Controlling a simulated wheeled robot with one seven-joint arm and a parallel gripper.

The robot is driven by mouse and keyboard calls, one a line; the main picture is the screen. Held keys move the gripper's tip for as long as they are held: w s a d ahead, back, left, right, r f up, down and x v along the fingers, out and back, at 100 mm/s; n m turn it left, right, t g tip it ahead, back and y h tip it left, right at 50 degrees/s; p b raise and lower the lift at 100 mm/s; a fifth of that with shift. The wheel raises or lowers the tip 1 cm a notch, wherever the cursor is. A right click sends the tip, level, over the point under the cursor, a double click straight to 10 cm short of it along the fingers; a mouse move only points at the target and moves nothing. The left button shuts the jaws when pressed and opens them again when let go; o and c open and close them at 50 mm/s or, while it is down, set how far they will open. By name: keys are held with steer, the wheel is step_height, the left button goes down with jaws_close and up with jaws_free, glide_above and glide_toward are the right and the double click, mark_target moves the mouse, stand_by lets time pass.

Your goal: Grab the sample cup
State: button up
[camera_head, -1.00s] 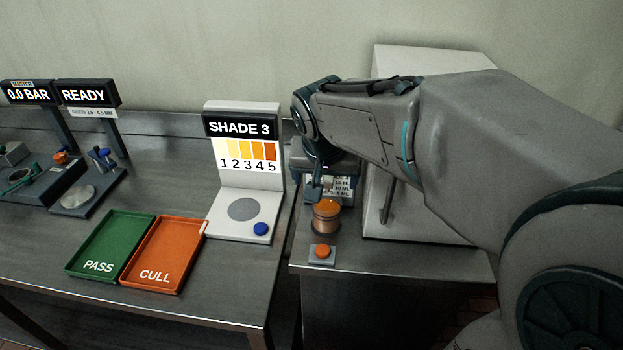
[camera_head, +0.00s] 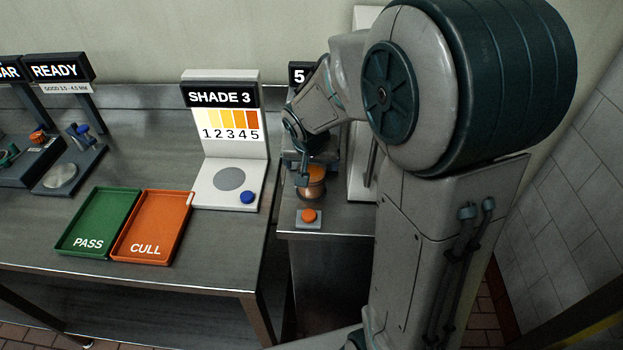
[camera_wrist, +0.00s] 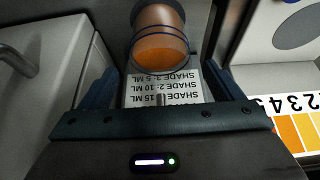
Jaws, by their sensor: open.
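The sample cup (camera_head: 315,180) is a small round cup with orange contents, standing upright on the right-hand bench. It also shows in the wrist view (camera_wrist: 158,40), top middle, just past the fingertips and roughly centred between them. My gripper (camera_head: 301,172) is at the cup's upper left in the head view, partly hidden by my own arm. In the wrist view my gripper (camera_wrist: 162,82) has its two dark fingers spread wide with nothing held between them. I cannot tell whether a finger touches the cup.
An orange button (camera_head: 308,216) sits in front of the cup. A dosing label (camera_wrist: 165,88) shows behind the finger gap. A pale cabinet (camera_head: 362,185) stands close right. The SHADE 3 stand (camera_head: 225,185), the green PASS tray (camera_head: 75,232) and orange CULL tray (camera_head: 135,242) are left.

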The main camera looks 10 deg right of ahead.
steer(key=shift+w+f, duration=0.2)
steer(key=shift+f, duration=0.25)
steer(key=c, duration=1.7)
steer(key=shift+r, duration=0.15)
